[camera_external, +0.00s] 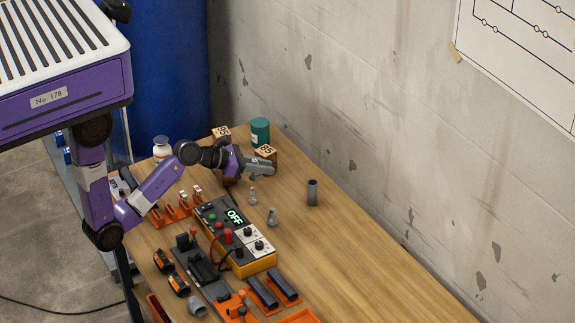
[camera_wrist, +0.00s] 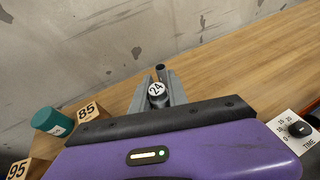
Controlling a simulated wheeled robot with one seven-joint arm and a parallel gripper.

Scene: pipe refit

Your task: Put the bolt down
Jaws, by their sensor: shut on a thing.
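My gripper (camera_external: 272,170) is above the wooden table, near its back end, left of the dark upright cylinder. In the wrist view its two grey fingers (camera_wrist: 159,94) are closed around a bolt (camera_wrist: 157,90) with a white round top marked 24. The bolt's lower part is hidden. In the external view I cannot make out the held bolt. Two small grey metal pieces stand on the table, one (camera_external: 252,197) just below my gripper and one (camera_external: 272,218) nearer the front.
The dark cylinder (camera_external: 312,192) stands alone; bare table (camera_external: 350,250) lies right and front of it. A device reading OFF (camera_external: 235,237) and orange holders (camera_external: 178,212) fill the left. A teal can (camera_external: 260,131) and numbered wooden blocks (camera_external: 266,152) stand behind my gripper.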

